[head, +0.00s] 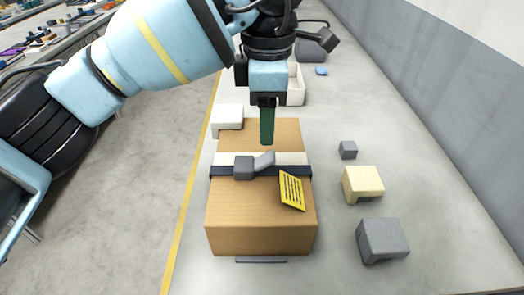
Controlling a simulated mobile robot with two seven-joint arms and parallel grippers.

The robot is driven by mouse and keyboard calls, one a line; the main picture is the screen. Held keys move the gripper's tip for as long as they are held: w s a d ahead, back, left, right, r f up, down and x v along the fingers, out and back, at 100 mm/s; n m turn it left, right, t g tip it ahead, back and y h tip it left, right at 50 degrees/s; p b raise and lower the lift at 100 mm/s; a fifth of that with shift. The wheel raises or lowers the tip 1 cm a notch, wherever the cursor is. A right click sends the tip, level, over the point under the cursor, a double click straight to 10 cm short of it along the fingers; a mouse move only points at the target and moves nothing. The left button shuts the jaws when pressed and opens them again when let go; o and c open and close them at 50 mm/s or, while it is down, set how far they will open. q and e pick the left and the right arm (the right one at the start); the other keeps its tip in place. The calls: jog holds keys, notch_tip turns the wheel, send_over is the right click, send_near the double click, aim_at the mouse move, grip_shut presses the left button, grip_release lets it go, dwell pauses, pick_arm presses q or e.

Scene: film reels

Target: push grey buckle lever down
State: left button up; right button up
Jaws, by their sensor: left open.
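A cardboard box (250,220) lies on the long grey table, with a dark strap (219,171) running across its top. A grey buckle (243,167) sits on the strap. Its grey lever (265,160) sticks out to the right and looks tilted up, its free end raised. My left gripper (267,141) is open and points down just beyond the lever, over the box top; a gap between them seems to show. Only one green finger shows clearly. My right gripper is not in view.
A yellow striped label (291,190) lies on the box, right of the lever. A cream block (363,184), a grey block (382,240) and a small dark cube (348,150) stand to the right. A white block (227,116) and a pale bin (296,84) are behind.

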aim_at(266, 157)
pick_arm(q)
jog(key=shift+d+f, duration=0.1)
jog(key=shift+f, duration=3.8)
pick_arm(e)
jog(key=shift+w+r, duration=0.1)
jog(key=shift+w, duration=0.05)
